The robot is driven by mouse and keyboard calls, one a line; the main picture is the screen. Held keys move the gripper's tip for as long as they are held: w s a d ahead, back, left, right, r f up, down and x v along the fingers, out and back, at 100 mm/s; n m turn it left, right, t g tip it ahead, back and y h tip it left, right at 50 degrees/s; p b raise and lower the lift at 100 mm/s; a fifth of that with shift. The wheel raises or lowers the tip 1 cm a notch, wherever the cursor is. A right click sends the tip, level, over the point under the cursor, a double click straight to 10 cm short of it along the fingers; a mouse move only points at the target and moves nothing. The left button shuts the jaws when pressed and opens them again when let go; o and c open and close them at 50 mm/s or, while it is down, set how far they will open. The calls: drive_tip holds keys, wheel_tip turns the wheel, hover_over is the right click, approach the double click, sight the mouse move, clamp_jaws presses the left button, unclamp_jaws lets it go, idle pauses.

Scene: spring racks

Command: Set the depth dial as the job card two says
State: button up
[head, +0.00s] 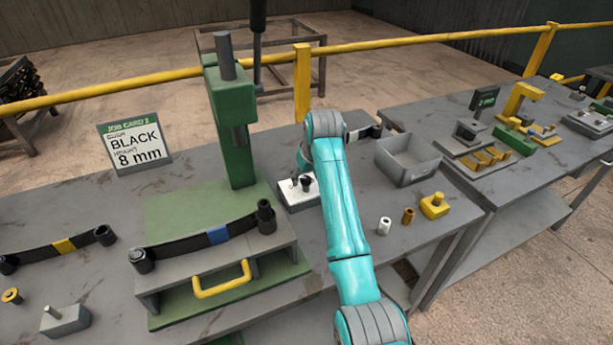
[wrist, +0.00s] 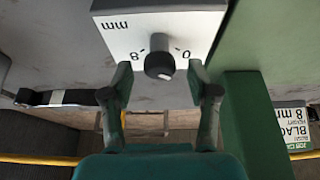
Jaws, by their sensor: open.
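The depth dial is a dark round knob (wrist: 159,65) on a white-faced box (wrist: 205,22), marked 8, 0 and mm, upside down in the wrist view. My gripper (wrist: 160,72) is open, one finger on each side of the knob, with visible gaps; whether it is at knob height is unclear. A pale mark shows on the knob's lower right, but its exact setting is hard to read. In the head view, the dial box (head: 299,197) stands beside the green press, partly behind my arm. Job card two (head: 135,146) reads BLACK, height 8 mm.
The green press (head: 232,130) stands left of the dial, its side close to my right finger in the wrist view. A leaf spring with a blue band (head: 217,235) lies in front. A grey bin (head: 408,160) and small bushings stand to the right.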

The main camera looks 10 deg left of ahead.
drive_tip(key=shift+f, duration=0.15)
clamp_jaws()
drive_tip(key=shift+m, duration=0.3)
drive_tip(key=m+h, duration=0.1)
drive_tip(key=m, duration=0.1)
drive_tip(key=m+h, duration=0.1)
drive_tip(key=m, duration=0.2)
drive_tip(key=shift+a+t, duration=0.15)
drive_tip(key=shift+t, duration=0.25)
drive_tip(key=m+h, duration=0.1)
drive_tip(key=m, duration=0.2)
drive_tip(key=m+h, duration=0.1)
drive_tip(key=m, duration=0.2)
drive_tip(key=shift+a+m+g+h, duration=0.1)
drive_tip(key=shift+m+g+h, duration=0.2)
unclamp_jaws()
